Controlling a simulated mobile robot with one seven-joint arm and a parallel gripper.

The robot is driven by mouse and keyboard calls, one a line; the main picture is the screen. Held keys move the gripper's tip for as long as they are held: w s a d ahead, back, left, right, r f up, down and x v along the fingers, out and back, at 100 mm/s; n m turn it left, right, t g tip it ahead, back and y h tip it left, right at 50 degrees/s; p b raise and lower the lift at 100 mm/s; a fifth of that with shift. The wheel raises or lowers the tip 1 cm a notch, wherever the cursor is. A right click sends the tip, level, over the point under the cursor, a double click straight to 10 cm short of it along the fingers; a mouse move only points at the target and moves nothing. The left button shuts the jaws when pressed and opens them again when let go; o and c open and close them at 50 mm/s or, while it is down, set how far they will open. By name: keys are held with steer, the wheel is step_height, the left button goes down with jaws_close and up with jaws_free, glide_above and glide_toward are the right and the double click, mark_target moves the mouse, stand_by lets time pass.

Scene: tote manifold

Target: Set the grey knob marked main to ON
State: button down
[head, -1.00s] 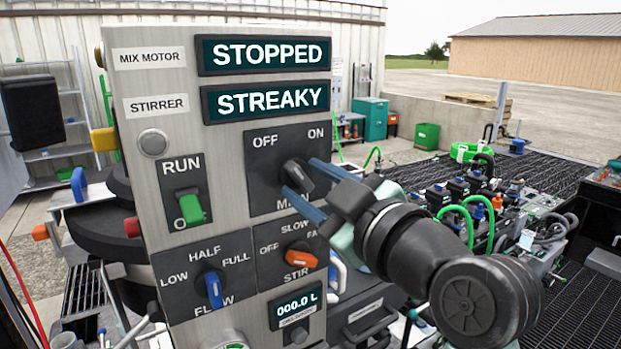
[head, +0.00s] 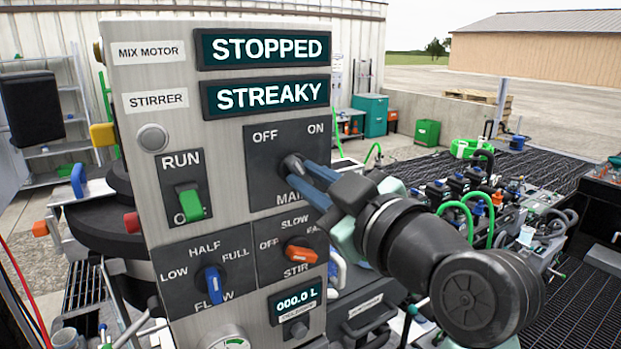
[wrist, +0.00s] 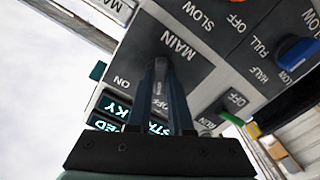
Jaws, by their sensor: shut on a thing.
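The grey MAIN knob (head: 291,163) is on a dark plate (head: 262,150) marked OFF at upper left and ON at upper right. My gripper (head: 308,178) reaches in from the right, with its two blue fingers closed on the knob. In the wrist view, part of the grey knob (wrist: 160,92) shows between the fingers (wrist: 163,85). The fingers hide most of the knob in the head view, so I cannot tell its exact pointing direction. The upper display (head: 263,50) reads STOPPED and the lower display (head: 265,97) reads STREAKY.
Below the MAIN plate are an orange STIR knob (head: 301,254) and a blue FLOW knob (head: 213,285). A green RUN switch (head: 190,203) is at the left. A round grey button (head: 152,138) sits above it. Hoses and fittings (head: 480,205) lie to the right.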

steer(key=m+p, duration=0.1)
steer(key=m, duration=0.5)
steer(key=shift+r+m, duration=0.1)
steer(key=shift+m, duration=0.3)
steer(key=m+p, duration=0.2)
steer(key=m, duration=0.4)
steer(key=shift+a, duration=0.1)
steer(key=c, duration=0.8)
jaws_free()
steer(key=shift+s, duration=0.1)
steer(key=b+v, duration=0.5)
steer(key=v, duration=0.8)
